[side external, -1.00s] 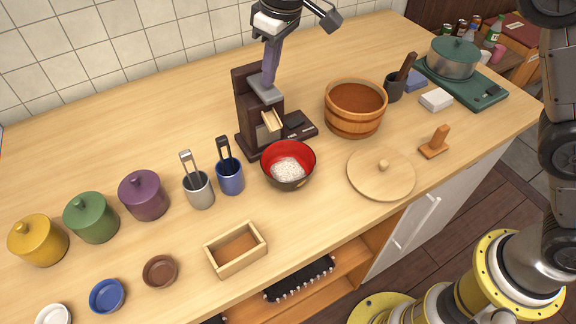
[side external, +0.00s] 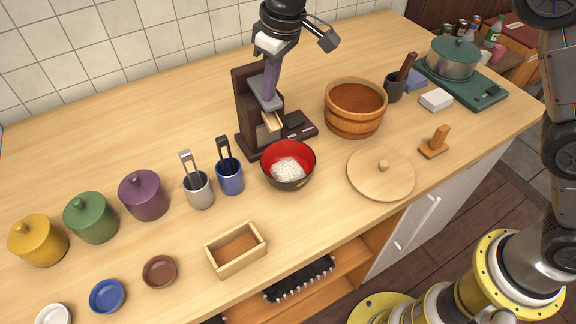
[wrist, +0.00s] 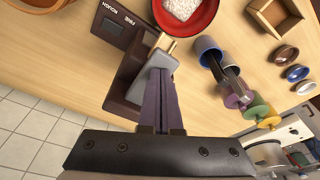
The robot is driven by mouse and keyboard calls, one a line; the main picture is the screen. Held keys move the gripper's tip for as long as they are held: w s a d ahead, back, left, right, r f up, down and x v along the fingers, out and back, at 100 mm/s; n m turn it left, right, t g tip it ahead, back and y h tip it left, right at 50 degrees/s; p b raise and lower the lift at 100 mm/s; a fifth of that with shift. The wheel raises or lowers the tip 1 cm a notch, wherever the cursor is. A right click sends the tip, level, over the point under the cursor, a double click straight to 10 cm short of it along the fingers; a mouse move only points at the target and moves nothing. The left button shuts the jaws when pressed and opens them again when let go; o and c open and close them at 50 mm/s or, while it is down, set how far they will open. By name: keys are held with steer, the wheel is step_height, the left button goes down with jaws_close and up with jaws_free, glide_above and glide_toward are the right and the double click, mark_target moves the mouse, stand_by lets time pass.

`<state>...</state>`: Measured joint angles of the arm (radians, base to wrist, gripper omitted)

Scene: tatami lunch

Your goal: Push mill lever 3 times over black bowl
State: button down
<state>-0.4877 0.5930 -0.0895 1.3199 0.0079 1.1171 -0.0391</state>
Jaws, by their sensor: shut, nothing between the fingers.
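The dark brown mill (side external: 244,104) stands upright on the counter, with a grey lever (side external: 263,90) and a small wooden chute (side external: 271,121) on its front. My gripper (side external: 268,93) is shut and empty, its purple fingers pointing down with their tips on or right at the grey lever. In the wrist view, the shut fingers (wrist: 160,72) overlap the lever (wrist: 143,83), so exact contact is hard to tell. The black bowl (side external: 287,183), red inside, sits just in front of the mill and holds white grains. It also shows in the wrist view (wrist: 208,16).
A wooden tub (side external: 354,125) and a round lid (side external: 372,184) are right of the bowl. Blue (side external: 230,179) and grey (side external: 199,192) cups with tall handles stand to its left. A wooden box (side external: 236,263) lies in front. The counter behind the coloured canisters is clear.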

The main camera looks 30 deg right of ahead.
steer(key=shift+f, duration=0.55)
steer(key=shift+w+a+v, duration=0.1)
steer(key=shift+w+v, duration=0.1)
steer(key=shift+v, duration=0.85)
steer(key=shift+w+a+v, duration=0.1)
steer(key=shift+w+v, duration=0.05)
steer(key=shift+v, duration=0.85)
steer(key=shift+f, duration=0.1)
steer(key=shift+s+x, duration=0.15)
steer(key=shift+x, duration=0.8)
steer(key=shift+s+x, duration=0.15)
steer(key=shift+x, duration=0.75)
steer(key=shift+d, duration=0.2)
steer(key=shift+w+a+v, duration=0.1)
steer(key=shift+w+v, duration=0.05)
steer(key=shift+v, duration=0.85)
steer(key=shift+w+a+v, duration=0.1)
steer(key=shift+w+v, duration=0.1)
steer(key=shift+v, duration=0.75)
